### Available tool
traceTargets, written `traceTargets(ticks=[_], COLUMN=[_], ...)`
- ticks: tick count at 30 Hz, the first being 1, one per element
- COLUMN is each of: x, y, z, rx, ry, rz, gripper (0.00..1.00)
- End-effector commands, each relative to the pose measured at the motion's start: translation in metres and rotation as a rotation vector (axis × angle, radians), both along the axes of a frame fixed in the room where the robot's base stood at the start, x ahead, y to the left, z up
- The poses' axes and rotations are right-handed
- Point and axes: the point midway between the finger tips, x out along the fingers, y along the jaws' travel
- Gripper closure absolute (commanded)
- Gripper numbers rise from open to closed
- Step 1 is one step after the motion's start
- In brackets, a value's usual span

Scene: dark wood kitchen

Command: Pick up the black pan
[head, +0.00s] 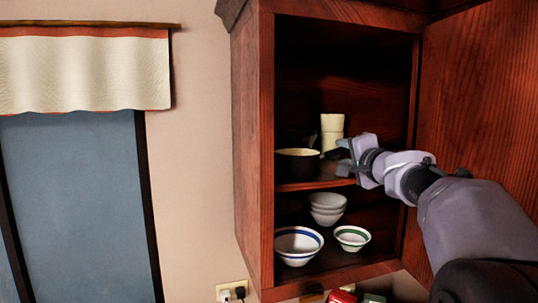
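The black pan (297,166) stands on the cabinet's middle shelf, at the left. It has a dark outside and a pale inner rim. My gripper (341,157) is in front of the same shelf, just right of the pan, pointing left toward it. Its two fingers look spread apart, with nothing visibly held. I cannot tell whether a pan handle lies between or behind the fingers.
A cream cup or stack (332,132) stands behind the pan. The lower shelf holds a stack of white bowls (327,208), a blue-striped bowl (297,246) and a green-rimmed bowl (352,238). The open cabinet door (485,110) is close to my arm on the right.

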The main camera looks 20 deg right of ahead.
Motion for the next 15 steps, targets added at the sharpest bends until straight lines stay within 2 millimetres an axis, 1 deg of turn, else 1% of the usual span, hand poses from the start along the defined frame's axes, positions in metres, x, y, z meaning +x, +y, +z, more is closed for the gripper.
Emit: traceTargets(ticks=[1, 3, 5, 7, 12, 14, 15], x=[0.011, 0.024, 0.031, 0.035, 0.035, 0.035, 0.035], y=[-0.002, -0.005, -0.006, -0.007, -0.007, -0.007, -0.007], z=[0.008, 0.007, 0.005, 0.003, 0.002, 0.002, 0.002], rx=[0.002, 0.0, 0.0, 0.0, -0.001, -0.001, -0.001], ry=[0.002, 0.001, 0.001, 0.0, 0.0, 0.0, 0.0], rz=[0.002, 0.002, 0.002, 0.001, 0.001, 0.001, 0.001], gripper=[0.6, 0.6, 0.6, 0.6, 0.6, 0.7, 0.78])
